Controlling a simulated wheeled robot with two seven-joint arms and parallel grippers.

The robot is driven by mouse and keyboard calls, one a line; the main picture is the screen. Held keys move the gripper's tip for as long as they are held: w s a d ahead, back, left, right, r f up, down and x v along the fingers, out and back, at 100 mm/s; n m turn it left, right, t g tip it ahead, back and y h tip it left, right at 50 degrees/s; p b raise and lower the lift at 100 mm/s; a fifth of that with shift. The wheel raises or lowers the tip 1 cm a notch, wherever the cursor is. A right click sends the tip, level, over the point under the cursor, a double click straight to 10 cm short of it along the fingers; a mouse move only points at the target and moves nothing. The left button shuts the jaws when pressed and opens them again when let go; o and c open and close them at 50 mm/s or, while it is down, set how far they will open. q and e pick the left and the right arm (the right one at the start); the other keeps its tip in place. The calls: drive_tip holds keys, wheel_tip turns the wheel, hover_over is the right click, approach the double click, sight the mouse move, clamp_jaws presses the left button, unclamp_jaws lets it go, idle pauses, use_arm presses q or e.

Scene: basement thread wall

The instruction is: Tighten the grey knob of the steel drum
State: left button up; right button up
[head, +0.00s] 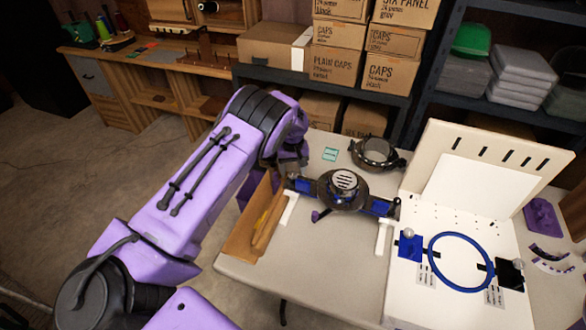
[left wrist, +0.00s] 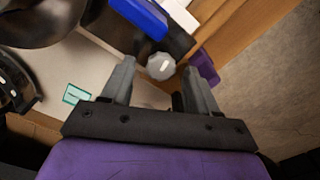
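The grey knob (left wrist: 160,66) is a small faceted cap with a pale mark on top. In the left wrist view it sits beside a blue block (left wrist: 138,16), just past and between the fingertips of my left gripper (left wrist: 160,72). The fingers are apart, and I see no clear contact with the knob. In the head view my left gripper (head: 291,172) is at the left end of the dark round fixture (head: 345,190), apparently the steel drum, on a bar with blue blocks. My arm partly covers that end. My right gripper is in neither view.
A brown open box (head: 243,232) stands close left of the fixture. A dark metal ring (head: 376,153) and a green card (head: 330,154) lie behind it. A white board (head: 455,270) with a blue hoop (head: 461,262) stands right. The table (head: 325,265) is clear in front.

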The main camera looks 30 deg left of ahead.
sight(293, 172)
use_arm(q)
drive_tip(key=c, duration=1)
drive_tip(key=shift+m, duration=0.8)
drive_tip(key=o, duration=1.1)
drive_tip(key=shift+c, duration=0.2)
drive_tip(key=shift+r, duration=0.1)
wheel_tip(293, 172, up, 10)
drive_tip(key=b, duration=0.2)
drive_tip(key=shift+r, duration=0.2)
